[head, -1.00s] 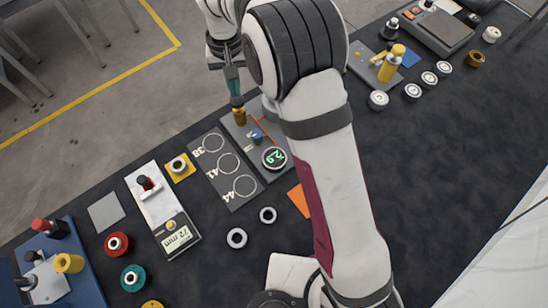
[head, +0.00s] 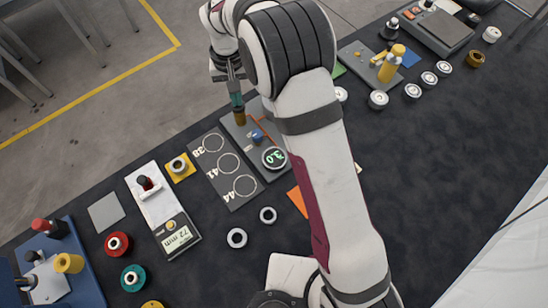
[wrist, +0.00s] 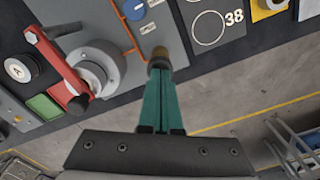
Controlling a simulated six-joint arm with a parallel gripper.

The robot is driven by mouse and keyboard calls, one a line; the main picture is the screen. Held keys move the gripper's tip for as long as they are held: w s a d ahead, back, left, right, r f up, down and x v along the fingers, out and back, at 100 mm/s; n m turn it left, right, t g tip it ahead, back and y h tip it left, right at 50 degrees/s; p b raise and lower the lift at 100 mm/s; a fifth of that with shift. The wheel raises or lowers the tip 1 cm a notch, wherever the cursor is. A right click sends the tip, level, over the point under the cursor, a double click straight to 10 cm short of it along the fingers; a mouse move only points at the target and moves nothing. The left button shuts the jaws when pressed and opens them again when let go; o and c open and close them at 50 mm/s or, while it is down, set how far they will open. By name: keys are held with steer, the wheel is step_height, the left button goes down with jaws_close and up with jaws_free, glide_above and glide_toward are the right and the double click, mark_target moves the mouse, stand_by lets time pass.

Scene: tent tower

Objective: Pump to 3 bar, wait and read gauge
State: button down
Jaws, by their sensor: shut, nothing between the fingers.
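A grey pump panel (head: 262,177) lies mid-table in the head view. Its round gauge (head: 274,157) shows 3.0 in green digits. A brass plunger (head: 240,117) stands at the panel's far left corner; it also shows in the wrist view (wrist: 159,56). My gripper (head: 236,98) is shut and empty, with teal fingers (wrist: 160,95) pointing down at the plunger. The fingertips appear to touch its top. A blue knob (head: 257,136) and an orange line sit between plunger and gauge. In the wrist view the gauge is not visible.
A dark plate with circles marked 38, 41 and 44 (head: 222,165) lies left of the panel. Two pale rings (head: 237,238) lie in front. My arm hides the table right of the gauge.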

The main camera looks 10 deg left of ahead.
steer(key=shift+r, duration=1.85)
step_height(320, 180, up, 6)
steer(key=s+d+r+m, duration=0.2)
steer(key=s+d+r, duration=0.1)
steer(key=d, duration=0.3)
steer(key=s+d+r+m, duration=0.1)
steer(key=s+d+r, duration=0.25)
steer(key=d, duration=0.25)
steer(key=s+d+f+m, duration=0.1)
steer(key=s+d+m, duration=0.1)
steer(key=s, duration=0.5)
steer(key=s+d+f+m+y, duration=0.1)
steer(key=s+d, duration=0.3)
steer(key=s, duration=0.3)
steer(key=s+d+f+m, duration=0.1)
steer(key=s+d+m, duration=0.1)
steer(key=s+d, duration=0.2)
steer(key=s, duration=0.3)
steer(key=shift+f+m+y, duration=0.3)
steer(key=shift+y, duration=0.1)
